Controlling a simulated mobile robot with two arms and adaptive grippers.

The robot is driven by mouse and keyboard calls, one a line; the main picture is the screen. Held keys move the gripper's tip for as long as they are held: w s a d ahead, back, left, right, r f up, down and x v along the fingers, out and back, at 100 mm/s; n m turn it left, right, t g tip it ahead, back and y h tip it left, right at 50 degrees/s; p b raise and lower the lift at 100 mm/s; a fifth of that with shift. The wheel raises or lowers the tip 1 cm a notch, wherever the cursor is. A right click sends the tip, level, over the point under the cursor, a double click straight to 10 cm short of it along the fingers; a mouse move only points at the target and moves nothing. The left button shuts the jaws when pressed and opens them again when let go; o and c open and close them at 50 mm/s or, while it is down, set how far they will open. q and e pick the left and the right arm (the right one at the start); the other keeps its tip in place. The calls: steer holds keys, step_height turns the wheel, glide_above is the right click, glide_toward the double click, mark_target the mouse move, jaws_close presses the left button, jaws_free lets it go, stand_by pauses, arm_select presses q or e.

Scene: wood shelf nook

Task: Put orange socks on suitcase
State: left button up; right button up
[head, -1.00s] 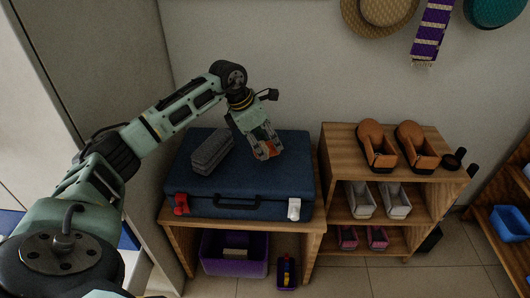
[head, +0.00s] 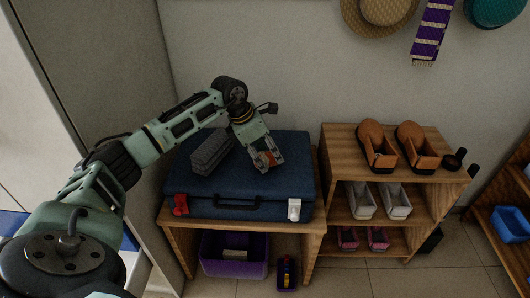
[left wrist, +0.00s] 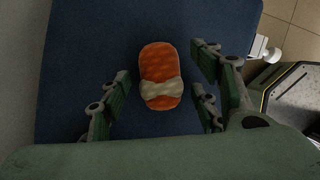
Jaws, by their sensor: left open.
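The orange socks (left wrist: 161,62), a bundle with a cream band around it, lie on the blue suitcase (left wrist: 70,60) in the left wrist view. The closed suitcase also shows in the head view (head: 205,185), flat on top of a low wooden shelf. My left gripper (head: 267,160) is open, pointing down over the right part of the suitcase lid. In the left wrist view its fingers stand on both sides of the socks, with a gap on each side. In the head view the fingers mostly hide the socks. My right gripper is not in view.
A grey folded bundle (head: 212,152) lies on the suitcase, left of my gripper. A purple bin (head: 235,268) sits in the shelf below. At right, another wooden shelf (head: 340,152) holds brown shoes (head: 375,150) and pale shoes (head: 361,203). A wall stands behind.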

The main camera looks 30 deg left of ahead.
arm_select(q)
steer(key=shift+r, duration=0.1)
steer(key=shift+s+a+r, duration=0.1)
steer(key=shift+r, duration=0.25)
steer(key=v, duration=0.5)
steer(key=shift+r+p, duration=0.25)
steer(key=shift+p, duration=0.15)
steer(key=shift+s+a+r, duration=0.15)
steer(key=shift+s+r, duration=0.15)
steer(key=shift+r, duration=0.25)
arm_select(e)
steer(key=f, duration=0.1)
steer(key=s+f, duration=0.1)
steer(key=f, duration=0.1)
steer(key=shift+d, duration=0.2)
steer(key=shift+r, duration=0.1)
